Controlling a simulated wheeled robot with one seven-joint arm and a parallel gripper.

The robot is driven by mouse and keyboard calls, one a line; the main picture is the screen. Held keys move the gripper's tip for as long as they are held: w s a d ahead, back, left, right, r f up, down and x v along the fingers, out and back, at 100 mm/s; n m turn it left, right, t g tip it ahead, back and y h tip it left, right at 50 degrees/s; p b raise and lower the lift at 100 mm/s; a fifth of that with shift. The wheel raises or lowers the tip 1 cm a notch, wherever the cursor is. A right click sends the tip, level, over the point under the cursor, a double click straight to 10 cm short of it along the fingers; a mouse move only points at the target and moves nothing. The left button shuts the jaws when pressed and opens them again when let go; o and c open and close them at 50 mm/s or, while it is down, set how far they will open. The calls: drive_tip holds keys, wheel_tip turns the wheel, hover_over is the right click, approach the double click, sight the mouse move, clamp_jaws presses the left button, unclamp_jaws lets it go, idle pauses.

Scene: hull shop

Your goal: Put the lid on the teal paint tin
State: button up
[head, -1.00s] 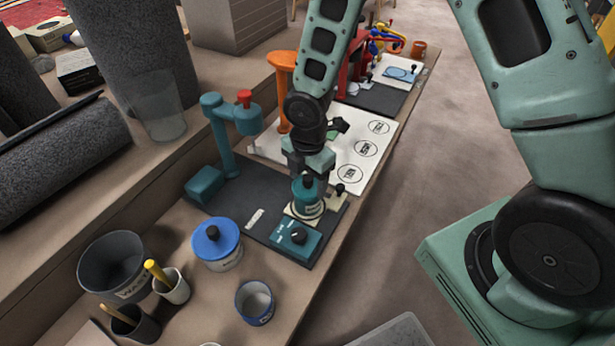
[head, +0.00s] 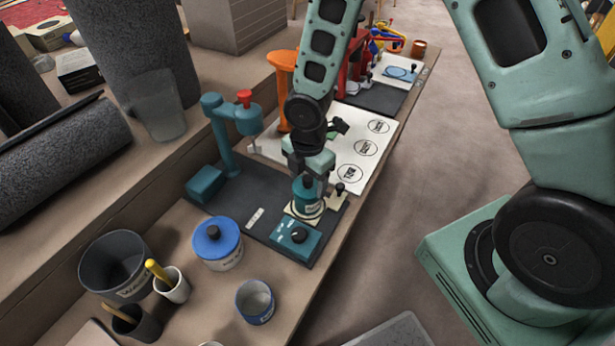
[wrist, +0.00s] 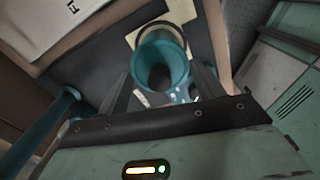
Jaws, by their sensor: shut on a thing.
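The teal lid (head: 304,189) is in my gripper (head: 309,174), over the pale-labelled paint tin (head: 307,209) on a cream plate (head: 328,206) at the mat's front right corner. In the wrist view the lid (wrist: 146,55) shows as a teal round with a dark middle, between my gripper's fingers (wrist: 160,84). The tin lies below it and is mostly covered. My gripper is shut on the lid's knob, which the fingers largely hide. I cannot tell whether the lid touches the tin's rim.
A teal press stand (head: 228,145) with a red knob rises left of my gripper. A teal control box (head: 290,245) sits in front of the tin. A blue-lidded tin (head: 217,258), an open tin (head: 241,304) and a dark waste bin (head: 90,268) stand nearer. White printed sheets (head: 352,150) lie behind.

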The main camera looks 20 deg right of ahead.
idle(0.3)
drive_tip(key=o, duration=1.2)
drive_tip(key=shift+r, duration=0.15)
drive_tip(key=shift+r+p, duration=3.4)
clamp_jaws()
